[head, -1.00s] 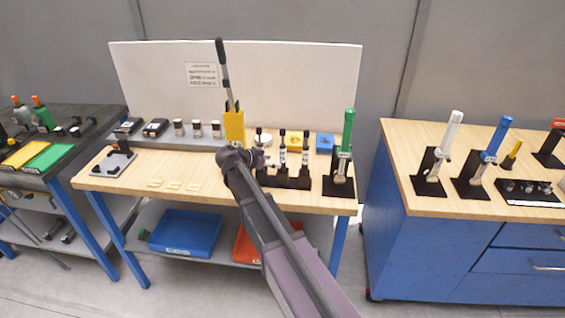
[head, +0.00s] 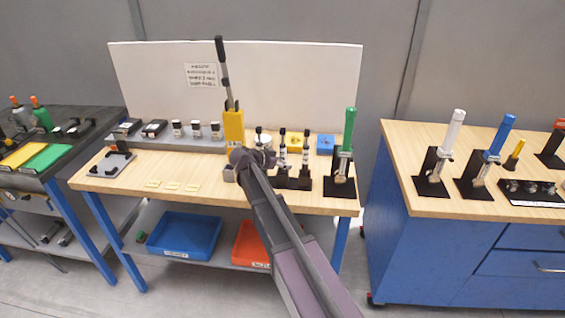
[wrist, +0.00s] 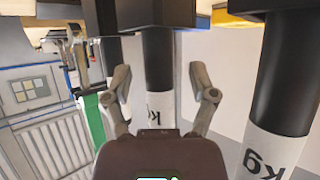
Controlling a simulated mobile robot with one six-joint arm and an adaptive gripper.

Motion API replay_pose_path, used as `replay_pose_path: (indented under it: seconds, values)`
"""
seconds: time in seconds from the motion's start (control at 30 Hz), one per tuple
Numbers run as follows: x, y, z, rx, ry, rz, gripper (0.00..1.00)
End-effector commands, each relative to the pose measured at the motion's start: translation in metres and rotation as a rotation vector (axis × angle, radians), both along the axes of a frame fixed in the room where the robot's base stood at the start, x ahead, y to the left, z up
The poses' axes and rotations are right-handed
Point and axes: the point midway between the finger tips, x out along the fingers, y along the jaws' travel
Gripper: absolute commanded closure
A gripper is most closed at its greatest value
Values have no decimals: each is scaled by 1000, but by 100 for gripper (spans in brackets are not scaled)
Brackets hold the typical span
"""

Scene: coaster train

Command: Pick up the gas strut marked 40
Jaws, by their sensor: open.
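Gas struts with black bodies and white labels stand upright in a black rack (head: 293,183) on the wooden bench. Two show clearly in the head view, the left one (head: 283,148) and the right one (head: 306,148). My gripper (wrist: 160,76) is open, with one finger on each side of a strut (wrist: 159,105) in the wrist view. That strut's label shows "kg" upside down; its number is hidden. I cannot tell whether the fingers touch it. A second strut (wrist: 282,95), also marked "kg", stands to the right. No 40 is readable.
A yellow device with a lever (head: 234,125) stands behind my wrist. A green cylinder on a black stand (head: 347,135) is right of the rack. A white board (head: 290,85) closes the bench's back. The bench front has clear room around small yellow plates (head: 172,186).

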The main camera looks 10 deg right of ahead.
Motion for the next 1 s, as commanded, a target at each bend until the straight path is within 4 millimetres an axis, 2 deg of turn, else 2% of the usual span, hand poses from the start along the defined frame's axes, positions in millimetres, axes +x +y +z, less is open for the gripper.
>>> replay_pose_path:
  seconds: [0.4,0.6,0.67,1.0]
  values:
    - [0,0,0,0,0,-1,26]
    - [0,0,0,0,0,-1,85]
    - [0,0,0,0,0,-1,100]
    - [0,-1,1,-1,-1,-1,100]
